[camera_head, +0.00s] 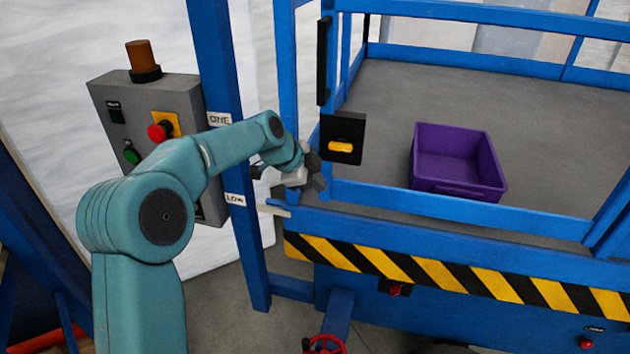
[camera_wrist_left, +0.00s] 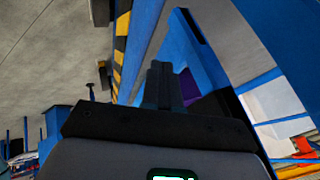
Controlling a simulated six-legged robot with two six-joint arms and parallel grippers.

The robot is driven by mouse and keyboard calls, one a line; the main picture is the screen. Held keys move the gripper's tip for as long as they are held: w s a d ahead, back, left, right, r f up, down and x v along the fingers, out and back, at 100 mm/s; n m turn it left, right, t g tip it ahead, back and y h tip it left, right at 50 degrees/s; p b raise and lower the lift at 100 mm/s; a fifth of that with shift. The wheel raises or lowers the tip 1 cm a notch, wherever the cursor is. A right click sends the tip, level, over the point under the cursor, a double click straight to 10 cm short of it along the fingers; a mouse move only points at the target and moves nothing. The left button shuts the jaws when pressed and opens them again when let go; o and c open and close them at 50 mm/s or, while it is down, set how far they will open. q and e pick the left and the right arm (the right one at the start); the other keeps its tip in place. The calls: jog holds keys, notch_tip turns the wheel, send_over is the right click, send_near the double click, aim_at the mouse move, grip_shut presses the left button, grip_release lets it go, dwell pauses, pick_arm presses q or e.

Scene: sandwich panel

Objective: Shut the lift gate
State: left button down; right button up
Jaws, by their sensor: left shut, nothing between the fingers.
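The lift gate (camera_head: 460,211) is a blue frame across the front of the platform. A tall black handle (camera_head: 323,62) is on its left upright, with a black latch box (camera_head: 343,128) and yellow latch lever below it. A blue post (camera_head: 287,75) stands left of the handle, with a gap between them. I cannot tell how far the gate stands from shut. My left gripper (camera_head: 316,172) is shut and empty, low between post and latch box; contact is unclear. Its closed fingers (camera_wrist_left: 161,83) show in the left wrist view beside blue rails. My right gripper is out of view.
A purple crate (camera_head: 455,188) stands on the grey platform floor behind the gate. A grey control box (camera_head: 150,105) with a red button is at left on a blue column (camera_head: 222,60). Striped edging (camera_head: 450,275) runs below the gate. A red handwheel (camera_head: 325,345) is below.

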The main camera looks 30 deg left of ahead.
pick_arm(q)
jog(key=d+b+v, duration=0.1)
jog(key=b+v, duration=0.1)
jog(key=v, duration=0.8)
jog(key=s+d+f+n+g, duration=0.15)
jog(key=d+f+n, duration=0.35)
jog(key=f, duration=1)
jog(key=s+d+f+n+g, duration=0.15)
jog(key=d+f, duration=0.45)
jog(key=f, duration=0.8)
jog(key=s+d+f+n+g, duration=0.1)
jog(key=s+d+f+n, duration=0.3)
jog(key=s, duration=0.8)
jog(key=s+d+f+n+g, duration=0.2)
jog(key=s+d+f+n, duration=0.3)
jog(key=s+d+f, duration=0.3)
jog(key=s+f, duration=0.3)
jog(key=f, duration=0.1)
jog(key=shift+s+d+h, duration=0.25)
jog(key=shift+s+h, duration=0.15)
